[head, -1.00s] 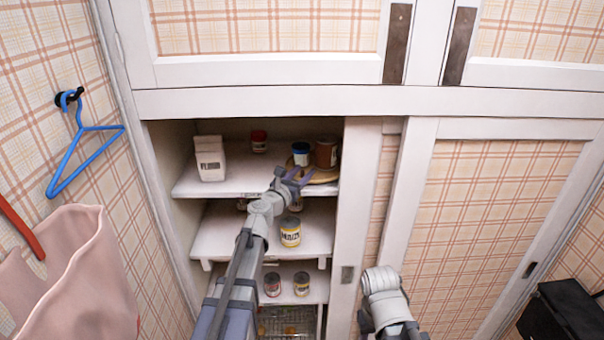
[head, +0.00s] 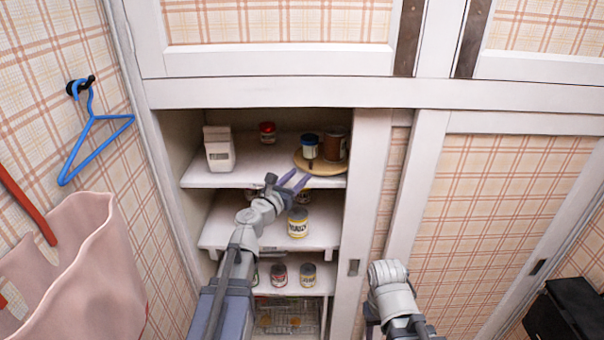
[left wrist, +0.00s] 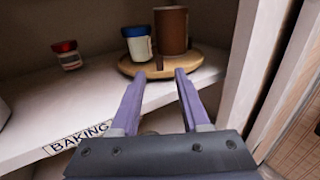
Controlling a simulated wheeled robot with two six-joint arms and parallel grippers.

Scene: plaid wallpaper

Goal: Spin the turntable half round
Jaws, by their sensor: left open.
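The round wooden turntable (head: 325,171) sits at the right end of the upper shelf, and in the left wrist view (left wrist: 196,64). On it stand a white jar with a blue lid (head: 310,149), also in the left wrist view (left wrist: 138,46), and a brown canister (head: 336,146), also there (left wrist: 171,30). A small brown peg (left wrist: 159,62) stands at the turntable's near edge. My left gripper (head: 300,178) is open and empty in front of this edge, its fingers (left wrist: 160,74) pointing at it with the peg between their lines. My right gripper is out of view; only my right arm shows.
A white carton (head: 219,150) and a red-lidded jar (head: 267,133) stand left on the same shelf. A yellow-labelled can (head: 298,222) is on the shelf below. The cupboard's door frame (head: 366,200) stands close on the right. The front shelf edge carries a "BAKING" label (left wrist: 82,136).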

